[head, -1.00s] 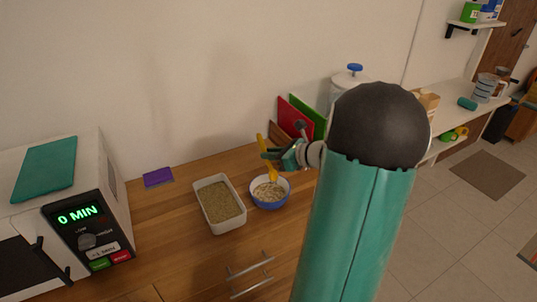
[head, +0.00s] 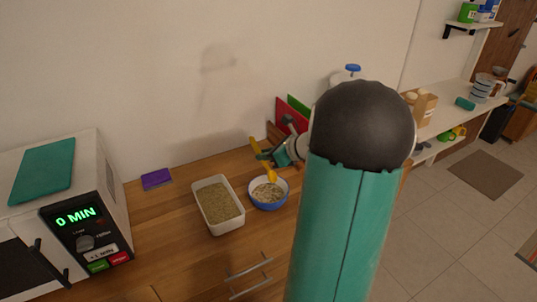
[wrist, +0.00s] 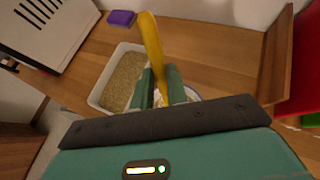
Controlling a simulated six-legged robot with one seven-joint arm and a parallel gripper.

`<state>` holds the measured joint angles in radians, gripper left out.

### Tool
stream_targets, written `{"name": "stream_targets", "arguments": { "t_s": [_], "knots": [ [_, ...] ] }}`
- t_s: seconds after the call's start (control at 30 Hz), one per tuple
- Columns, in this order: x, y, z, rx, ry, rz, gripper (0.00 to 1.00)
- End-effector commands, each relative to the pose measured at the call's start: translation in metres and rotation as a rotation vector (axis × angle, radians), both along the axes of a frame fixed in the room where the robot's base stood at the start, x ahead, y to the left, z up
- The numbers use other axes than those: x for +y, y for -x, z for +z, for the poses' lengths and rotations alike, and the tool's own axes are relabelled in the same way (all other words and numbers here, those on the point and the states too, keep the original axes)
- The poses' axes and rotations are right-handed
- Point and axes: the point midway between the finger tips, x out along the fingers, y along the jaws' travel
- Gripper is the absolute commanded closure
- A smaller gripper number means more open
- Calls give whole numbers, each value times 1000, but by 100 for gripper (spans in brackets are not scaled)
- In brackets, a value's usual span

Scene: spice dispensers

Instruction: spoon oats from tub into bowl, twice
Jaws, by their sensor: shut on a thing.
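A white rectangular tub (head: 221,226) of oats stands on the wooden counter; it also shows in the wrist view (wrist: 96,101). A blue bowl (head: 268,206) with pale oats in it stands just right of the tub. My gripper (head: 268,158) is shut on a yellow spoon (head: 256,147) above the bowl. The spoon is tilted, with its lower end over the bowl. In the wrist view the spoon (wrist: 151,45) stands out between the green fingers, which hide most of the bowl.
A microwave (head: 118,205) reading 0 MIN stands at the left, with a purple sponge-like block (head: 156,179) near it. Red and green boards (head: 290,116) and a blue-lidded jar stand behind my arm.

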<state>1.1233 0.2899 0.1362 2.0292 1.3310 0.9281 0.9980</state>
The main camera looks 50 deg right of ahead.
Motion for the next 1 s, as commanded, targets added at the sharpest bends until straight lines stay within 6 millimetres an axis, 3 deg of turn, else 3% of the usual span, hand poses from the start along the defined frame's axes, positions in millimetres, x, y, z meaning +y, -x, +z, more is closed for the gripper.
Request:
{"name": "stream_targets", "arguments": {
  "t_s": [1.0],
  "knots": [
    [12, -48, -5, 652, 147, 8, 100]
  ]
}}
